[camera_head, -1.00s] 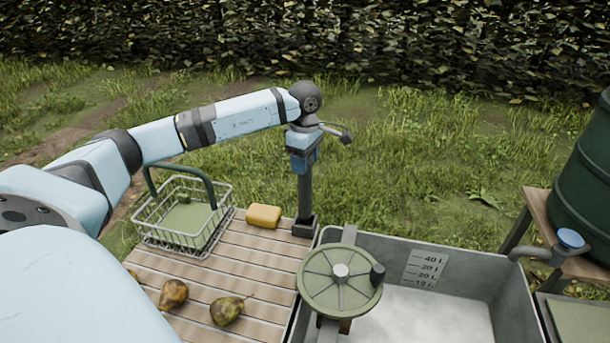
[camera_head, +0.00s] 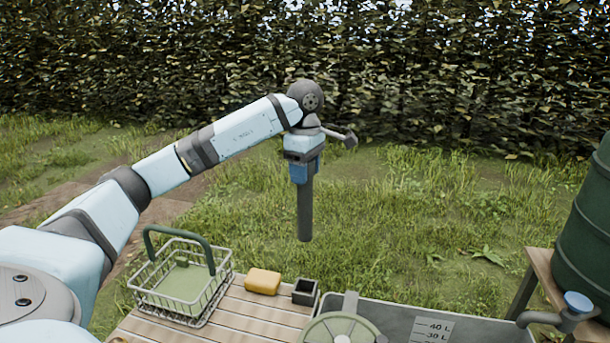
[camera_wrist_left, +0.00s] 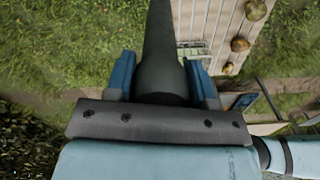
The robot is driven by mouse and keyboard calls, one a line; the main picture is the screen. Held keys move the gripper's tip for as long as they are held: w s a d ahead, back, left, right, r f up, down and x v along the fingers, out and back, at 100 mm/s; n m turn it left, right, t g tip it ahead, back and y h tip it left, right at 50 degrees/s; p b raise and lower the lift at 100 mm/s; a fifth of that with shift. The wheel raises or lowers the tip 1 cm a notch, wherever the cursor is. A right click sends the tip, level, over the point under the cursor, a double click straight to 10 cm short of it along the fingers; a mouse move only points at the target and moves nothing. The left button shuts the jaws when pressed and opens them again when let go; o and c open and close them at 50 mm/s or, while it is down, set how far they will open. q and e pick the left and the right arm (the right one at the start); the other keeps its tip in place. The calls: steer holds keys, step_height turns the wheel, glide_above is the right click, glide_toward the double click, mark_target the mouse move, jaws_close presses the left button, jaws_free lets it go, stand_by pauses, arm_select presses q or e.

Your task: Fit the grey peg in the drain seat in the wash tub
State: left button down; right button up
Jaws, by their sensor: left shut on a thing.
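My left gripper (camera_head: 303,170) is shut on the top of the long grey peg (camera_head: 304,212). The peg hangs about upright, clear above the small dark square holder (camera_head: 305,291) on the slatted table. In the left wrist view the peg (camera_wrist_left: 163,50) runs out between the two blue fingers (camera_wrist_left: 160,82). The wash tub (camera_head: 437,327) is at the bottom right, mostly cut off by the frame edge. The drain seat does not show. My right gripper is not in view.
On the slatted table (camera_head: 240,318) stand a wire basket (camera_head: 183,283) with a green handle and a yellow block (camera_head: 263,281). A green handwheel (camera_head: 338,332) sits at the tub's left end. A green barrel (camera_head: 590,225) with a blue-topped tap (camera_head: 578,302) is at right.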

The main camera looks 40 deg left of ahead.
arm_select(q)
steer(key=shift+r+p, duration=1.95)
steer(key=shift+r, duration=0.75)
steer(key=shift+f, duration=0.1)
